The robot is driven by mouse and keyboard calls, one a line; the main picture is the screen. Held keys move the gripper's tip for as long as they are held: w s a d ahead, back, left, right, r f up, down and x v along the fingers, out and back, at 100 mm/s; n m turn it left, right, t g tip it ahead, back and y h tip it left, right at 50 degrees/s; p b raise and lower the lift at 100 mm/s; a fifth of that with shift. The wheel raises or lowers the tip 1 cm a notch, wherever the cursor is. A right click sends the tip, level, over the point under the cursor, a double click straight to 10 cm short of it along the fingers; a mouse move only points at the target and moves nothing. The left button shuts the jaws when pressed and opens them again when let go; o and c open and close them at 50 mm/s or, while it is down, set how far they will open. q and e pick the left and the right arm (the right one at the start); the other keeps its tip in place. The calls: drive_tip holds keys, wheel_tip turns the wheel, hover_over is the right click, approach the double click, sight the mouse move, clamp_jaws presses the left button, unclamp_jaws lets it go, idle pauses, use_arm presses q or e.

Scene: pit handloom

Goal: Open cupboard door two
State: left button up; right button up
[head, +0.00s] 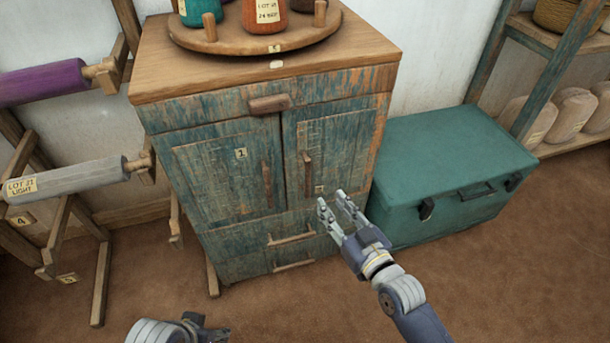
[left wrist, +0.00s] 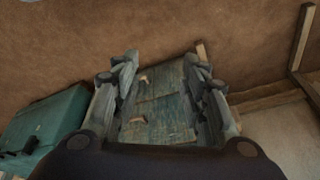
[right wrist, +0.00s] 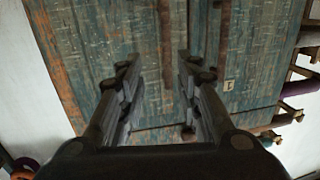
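The weathered blue-green cupboard has two doors. Door one (head: 225,175), tagged 1, is the left one; door two (head: 335,140) is the right one, and both are closed. Door two's upright wooden handle (head: 307,172) is near its left edge. My right gripper (head: 332,203) is open and empty, just below and right of that handle in the head view. In the right wrist view, the handle (right wrist: 166,35) shows between the spread fingers (right wrist: 158,70), not gripped. My left gripper (head: 208,330) is low at the bottom edge; its wrist view shows its fingers (left wrist: 160,75) open and empty.
A teal chest (head: 450,165) stands close against the cupboard's right side. Drawers (head: 255,262) with wooden pulls lie below the doors. A round tray (head: 235,42) with jars sits on top. A yarn-roll rack (head: 75,225) is at left. The brown floor in front is clear.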

sight(309, 172)
drive_tip(key=shift+y, duration=0.5)
drive_tip(key=w+a, duration=0.1)
drive_tip(key=w+a+r+b, duration=0.1)
drive_tip(key=w, duration=0.1)
drive_tip(key=w+a+r, duration=0.1)
drive_tip(key=w+a, duration=0.1)
drive_tip(key=shift+w+r+b, duration=0.15)
drive_tip(key=shift+r+b, duration=0.1)
drive_tip(key=shift+b, duration=0.05)
drive_tip(key=b+x, duration=0.1)
drive_tip(key=x, duration=0.3)
drive_tip(key=shift+w, duration=0.15)
use_arm(q)
drive_tip(key=shift+w+d+r+t+h, duration=0.1)
drive_tip(key=shift+w+d+r+t, duration=0.3)
drive_tip(key=shift+w, duration=0.5)
drive_tip(key=shift+w+d+r+t+h, duration=0.1)
drive_tip(key=shift+w+r+t, duration=0.15)
drive_tip(key=shift+w+t, duration=0.5)
drive_tip(key=shift+w+d+r+t+h, duration=0.1)
drive_tip(key=shift+w+d+r+t, duration=0.2)
drive_tip(key=shift+w, duration=0.7)
use_arm(e)
drive_tip(key=shift+w+a, duration=0.15)
drive_tip(key=shift+w, duration=0.15)
clamp_jaws()
